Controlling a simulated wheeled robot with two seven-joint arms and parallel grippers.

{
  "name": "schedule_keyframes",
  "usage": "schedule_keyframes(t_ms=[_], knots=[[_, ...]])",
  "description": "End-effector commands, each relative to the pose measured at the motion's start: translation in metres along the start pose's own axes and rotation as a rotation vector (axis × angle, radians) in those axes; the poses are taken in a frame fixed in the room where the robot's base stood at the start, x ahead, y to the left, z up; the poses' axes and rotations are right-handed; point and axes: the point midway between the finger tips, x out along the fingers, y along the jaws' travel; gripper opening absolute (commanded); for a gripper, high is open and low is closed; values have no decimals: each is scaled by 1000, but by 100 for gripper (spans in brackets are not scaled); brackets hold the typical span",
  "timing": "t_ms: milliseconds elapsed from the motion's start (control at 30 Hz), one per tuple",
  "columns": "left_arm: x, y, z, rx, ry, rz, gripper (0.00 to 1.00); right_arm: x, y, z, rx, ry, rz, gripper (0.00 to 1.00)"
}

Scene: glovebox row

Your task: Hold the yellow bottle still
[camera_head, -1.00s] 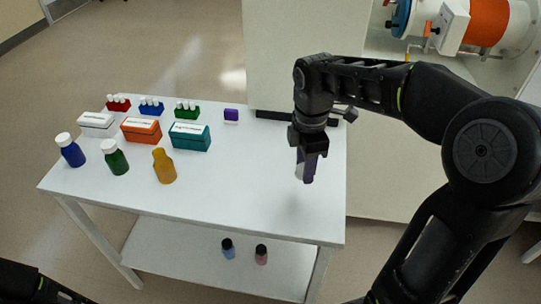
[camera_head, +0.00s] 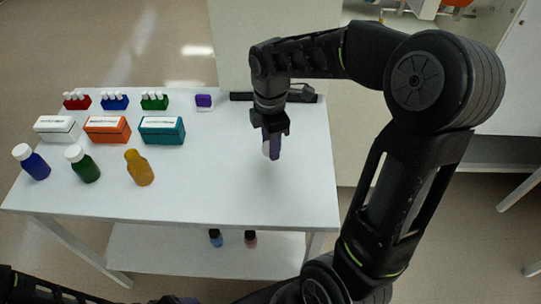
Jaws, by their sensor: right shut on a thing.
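The yellow bottle (camera_head: 140,170) stands upright on the white table (camera_head: 225,190), at the front, right of the green bottle. No gripper touches it. My right gripper (camera_head: 271,135) is well to its right, above the right part of the table, pointing down. It is shut on a small purple-and-white thing (camera_head: 274,148), partly hidden by the fingers. My left gripper is not seen; only dark parts of my body show along the bottom edge.
A blue bottle (camera_head: 35,164) and a green bottle (camera_head: 84,167) stand left of the yellow one. The table's front right is clear. Two small bottles sit on the lower shelf.

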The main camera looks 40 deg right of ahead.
Motion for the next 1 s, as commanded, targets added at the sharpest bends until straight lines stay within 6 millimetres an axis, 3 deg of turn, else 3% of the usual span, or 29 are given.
schedule_keyframes(t_ms=[100, 467, 733, 1000], knots=[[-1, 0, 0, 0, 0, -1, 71, 13, 0, 0, 0, -1, -1, 0], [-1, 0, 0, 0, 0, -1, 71, 18, 0, 0, 0, 0, 0, 0], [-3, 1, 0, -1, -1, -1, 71, 50, 0, 0, -1, 0, -1, 0], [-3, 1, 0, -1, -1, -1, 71, 52, 0, 0, 0, 0, 2, 0]])
